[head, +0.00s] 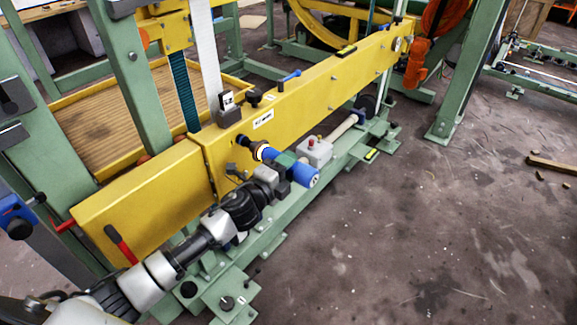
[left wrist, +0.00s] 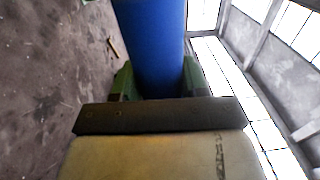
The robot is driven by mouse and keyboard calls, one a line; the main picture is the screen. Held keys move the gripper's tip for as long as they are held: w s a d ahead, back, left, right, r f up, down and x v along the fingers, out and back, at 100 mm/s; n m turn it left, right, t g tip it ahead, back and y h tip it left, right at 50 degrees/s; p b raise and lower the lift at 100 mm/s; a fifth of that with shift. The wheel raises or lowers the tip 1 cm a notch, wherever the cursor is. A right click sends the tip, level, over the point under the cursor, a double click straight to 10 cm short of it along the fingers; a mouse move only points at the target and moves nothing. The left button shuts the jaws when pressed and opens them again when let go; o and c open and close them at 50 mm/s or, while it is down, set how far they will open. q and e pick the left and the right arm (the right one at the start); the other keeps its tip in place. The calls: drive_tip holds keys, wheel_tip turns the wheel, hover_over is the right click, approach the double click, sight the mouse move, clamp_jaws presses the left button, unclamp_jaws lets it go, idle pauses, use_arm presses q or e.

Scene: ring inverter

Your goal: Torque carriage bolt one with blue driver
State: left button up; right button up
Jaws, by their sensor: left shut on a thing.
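My left gripper (head: 286,172) is shut on the blue driver (head: 306,175), around its body. The driver points up and left, past a pale ring, with its dark nose (head: 243,141) at the front face of the yellow beam (head: 330,95). I cannot tell whether the nose touches the beam. No bolt can be made out at the nose; the tool may hide it. In the left wrist view the driver's blue body (left wrist: 155,40) stands between the green fingers of the left gripper (left wrist: 160,92). My right gripper is not in view.
A grey box with red and green buttons (head: 314,150) sits just right of the driver. A green rail (head: 265,240) runs below the beam. A red-handled tool (head: 120,245) and a blue-handled one (head: 290,76) are on the beam. The floor (head: 430,220) at right is mostly clear.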

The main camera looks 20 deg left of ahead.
sight(299, 181)
use_arm(q)
drive_tip(key=shift+w+a+r, duration=0.1)
drive_tip(key=shift+a+r, duration=0.1)
drive_tip(key=shift+r, duration=0.05)
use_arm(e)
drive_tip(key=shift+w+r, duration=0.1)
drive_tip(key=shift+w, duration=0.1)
use_arm(q)
drive_tip(key=shift+d, duration=0.45)
drive_tip(key=shift+s+d, duration=0.55)
drive_tip(key=shift+d, duration=0.35)
drive_tip(key=shift+s+d+p, duration=0.2)
drive_tip(key=shift+d, duration=0.4)
drive_tip(key=shift+s+d+p, duration=0.15)
drive_tip(key=shift+d+p, duration=0.05)
drive_tip(key=shift+d, duration=0.35)
drive_tip(key=shift+f, duration=0.1)
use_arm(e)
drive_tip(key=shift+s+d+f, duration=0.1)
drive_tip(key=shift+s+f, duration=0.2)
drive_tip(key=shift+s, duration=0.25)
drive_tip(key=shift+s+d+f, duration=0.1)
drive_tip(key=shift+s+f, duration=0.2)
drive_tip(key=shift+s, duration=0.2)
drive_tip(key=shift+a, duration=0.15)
use_arm(q)
drive_tip(key=shift+s, duration=0.15)
